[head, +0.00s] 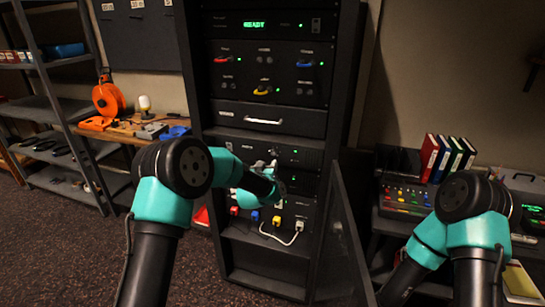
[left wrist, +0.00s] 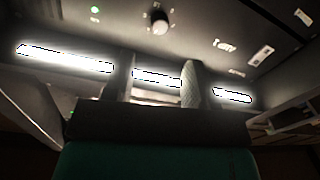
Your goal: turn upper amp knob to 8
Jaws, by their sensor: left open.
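The upper amp (head: 245,149) is a dark panel in the rack, with a small green light at its right. In the head view its knob is hard to make out behind my left gripper (head: 277,174), which is close to the rack front. In the left wrist view a round pale knob (left wrist: 160,22) sticks out of a dark panel, beyond the fingertips of my open left gripper (left wrist: 162,75). The fingers are apart from this knob with nothing between them. I cannot tell which amp this knob belongs to. My right gripper is out of view.
The rack door (head: 345,240) stands open at the right. Below the amps, several coloured plugs and a white cable (head: 283,238) sit at the rack front. A mixing desk (head: 405,195) is at the right; a workbench with an orange reel (head: 109,97) is at the left.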

